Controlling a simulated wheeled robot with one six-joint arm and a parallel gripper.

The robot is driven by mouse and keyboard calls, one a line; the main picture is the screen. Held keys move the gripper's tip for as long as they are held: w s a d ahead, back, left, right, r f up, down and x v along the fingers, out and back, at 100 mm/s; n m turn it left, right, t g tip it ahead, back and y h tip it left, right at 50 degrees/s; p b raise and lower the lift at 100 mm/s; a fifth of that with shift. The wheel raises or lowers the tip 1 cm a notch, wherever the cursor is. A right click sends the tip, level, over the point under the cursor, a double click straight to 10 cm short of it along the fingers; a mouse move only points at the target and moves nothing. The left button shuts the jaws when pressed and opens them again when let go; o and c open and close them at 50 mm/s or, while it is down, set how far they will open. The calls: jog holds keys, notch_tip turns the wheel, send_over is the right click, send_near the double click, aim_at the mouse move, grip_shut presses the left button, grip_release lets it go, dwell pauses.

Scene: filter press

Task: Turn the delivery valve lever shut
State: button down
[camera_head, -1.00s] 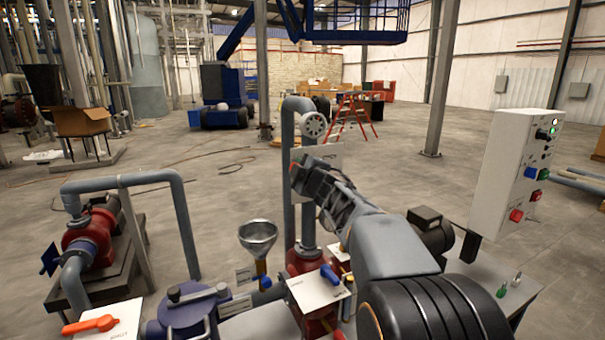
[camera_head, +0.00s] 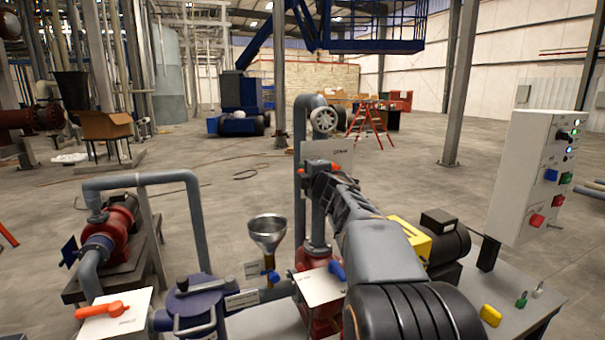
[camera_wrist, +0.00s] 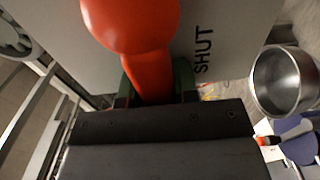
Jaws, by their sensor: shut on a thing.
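The delivery valve's red lever (camera_head: 304,171) is at the vertical grey pipe in the head view, partly hidden by my gripper (camera_head: 321,170). In the wrist view the rounded red lever (camera_wrist: 130,25) runs down between the jaws of my gripper (camera_wrist: 156,85), which is shut on it. Behind it is a pale plate (camera_head: 338,150); the word OPEN appears readable on its upper right in the head view. The plate (camera_wrist: 232,25) carries the word SHUT beside the lever in the wrist view. The valve body is hidden.
A round white wheel or gauge (camera_head: 323,120) sits just above the plate. A metal funnel (camera_head: 267,232) stands to the left. A blue lever (camera_head: 337,270) and an orange lever (camera_head: 103,310) are lower. A control box (camera_head: 535,175) stands right.

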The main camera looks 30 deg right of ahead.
jog(key=shift+f, duration=0.1)
jog(key=c, duration=0.9)
grip_release()
jog(key=s, duration=0.4)
jog(key=s+a, duration=0.1)
jog(key=s, duration=0.4)
jog(key=s+a, duration=0.1)
jog(key=s, duration=0.3)
jog(key=shift+s, duration=0.35)
